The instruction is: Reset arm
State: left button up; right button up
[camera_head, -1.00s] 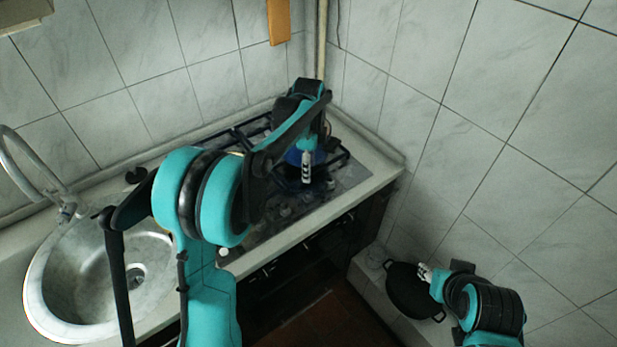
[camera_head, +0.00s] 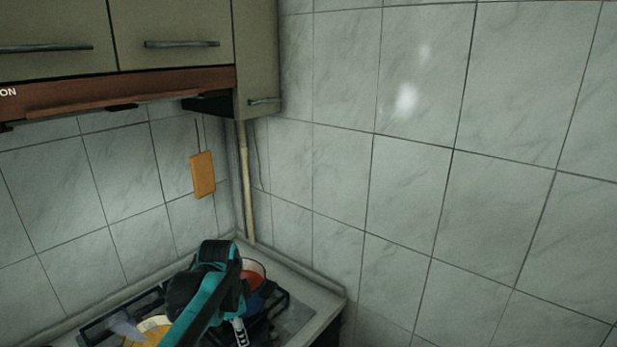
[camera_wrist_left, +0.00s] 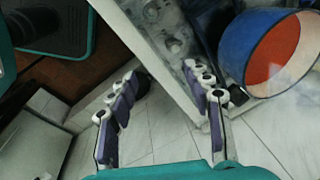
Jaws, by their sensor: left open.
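My left arm reaches over the stove at the bottom of the head view. Its gripper (camera_head: 240,332) shows only in small part, in front of the stove's right side. In the left wrist view the left gripper (camera_wrist_left: 160,80) is open, its two fingers spread with nothing between them. A blue pot (camera_wrist_left: 238,42) with an orange-red inside is to the right of the fingers, apart from them. In the head view this blue pot (camera_head: 256,299) is partly hidden behind my arm. My right gripper is out of view.
A yellowish pot (camera_head: 157,323) with steam stands left of my arm, cut off by the frame. The stove (camera_head: 298,318) is in the corner. Tiled walls, an orange board (camera_head: 202,174), a pipe (camera_head: 246,190) and upper cabinets (camera_head: 170,25) surround it.

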pick_arm(q)
jog(key=s+f+n+t, duration=0.1)
jog(key=s+n+t, duration=0.1)
jog(key=s+n, duration=0.4)
jog(key=s+f+n+t, duration=0.2)
jog(key=s+n, duration=0.4)
jog(key=s, duration=0.7)
jog(key=shift+f+t+b, duration=0.3)
jog(key=shift+t+b, duration=0.15)
jog(key=shift+t, duration=0.15)
jog(key=shift+c, duration=0.2)
